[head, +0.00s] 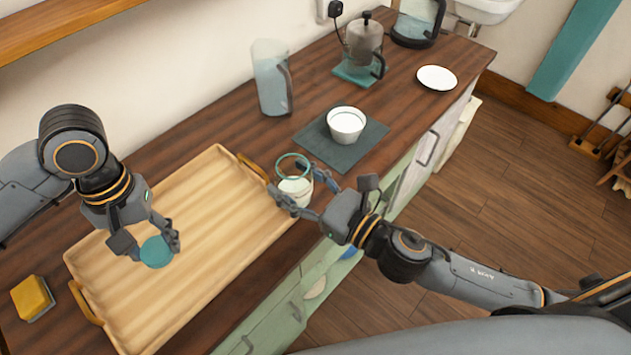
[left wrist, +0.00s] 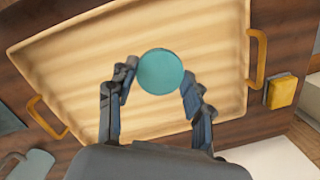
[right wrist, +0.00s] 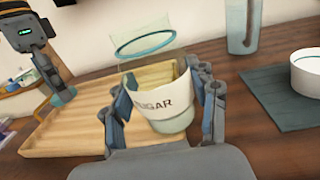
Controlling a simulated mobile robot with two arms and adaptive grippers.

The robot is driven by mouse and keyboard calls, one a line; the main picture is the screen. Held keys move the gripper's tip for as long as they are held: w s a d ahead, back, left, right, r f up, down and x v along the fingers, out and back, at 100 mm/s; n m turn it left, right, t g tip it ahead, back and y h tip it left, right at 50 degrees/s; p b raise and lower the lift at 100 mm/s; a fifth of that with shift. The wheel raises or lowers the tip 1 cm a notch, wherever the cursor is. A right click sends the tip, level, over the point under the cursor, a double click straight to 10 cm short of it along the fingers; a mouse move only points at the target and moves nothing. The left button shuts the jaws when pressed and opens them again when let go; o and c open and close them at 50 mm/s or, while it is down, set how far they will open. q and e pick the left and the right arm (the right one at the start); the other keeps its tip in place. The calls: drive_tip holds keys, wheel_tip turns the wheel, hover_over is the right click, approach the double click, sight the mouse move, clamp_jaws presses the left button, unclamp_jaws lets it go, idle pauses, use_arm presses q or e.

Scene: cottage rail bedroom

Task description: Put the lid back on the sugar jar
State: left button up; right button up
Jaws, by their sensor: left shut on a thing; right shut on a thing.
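The sugar jar (head: 296,187) is a clear glass jar with a teal rim and a white band; in the right wrist view it (right wrist: 165,108) reads "SUGAR". My right gripper (head: 294,184) is shut around the jar at the near right edge of the tray. The jar looks tilted in the right wrist view, and I cannot tell if it touches the counter. The lid (head: 157,252) is a round teal disc. My left gripper (head: 146,243) is shut on the lid above the left part of the tray. The lid also shows between the fingers in the left wrist view (left wrist: 160,72).
A wooden tray (head: 215,185) with two handles lies on the counter, its middle bare. A white bowl (head: 346,122) sits on a dark mat (head: 318,142). A glass pitcher (head: 270,80) stands behind. A yellow sponge (head: 32,296) lies at the left. A white plate (head: 437,77) is far right.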

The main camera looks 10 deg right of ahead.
idle(0.3)
use_arm(q)
drive_tip(key=w+d+r, duration=0.5)
drive_tip(key=d+r, duration=0.2)
drive_tip(key=d, duration=0.4)
drive_tip(key=n, duration=0.3)
approach(294, 180)
drive_tip(key=w+r, duration=0.1)
drive_tip(key=w, duration=0.1)
drive_tip(key=shift+a+r, duration=0.2)
drive_tip(key=shift+a, duration=0.15)
drive_tip(key=shift+f, duration=0.1)
drive_tip(key=shift+w+f, duration=0.1)
drive_tip(key=shift+f, duration=1.8)
drive_tip(key=shift+f, duration=0.85)
